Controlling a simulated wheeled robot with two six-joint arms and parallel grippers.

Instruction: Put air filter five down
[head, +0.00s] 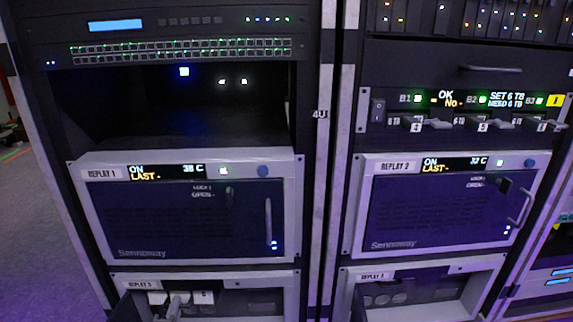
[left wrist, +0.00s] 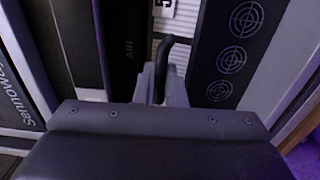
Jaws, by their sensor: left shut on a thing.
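Air filter five (left wrist: 166,9) shows in the left wrist view as a pale ribbed panel with a white number label and a dark bent handle. My left gripper (left wrist: 163,84) is shut on that handle. In the head view my left gripper (head: 174,304) is low at the left, in front of the opened Replay 3 unit (head: 245,280), with pale filter parts (head: 204,297) beside it. Most of the filter is hidden by the gripper or cut off by the frame. I cannot tell whether it rests on anything. My right gripper is not in view.
Replay 2 (head: 440,210) and an open lower unit (head: 440,285) stand right, past the rack posts.

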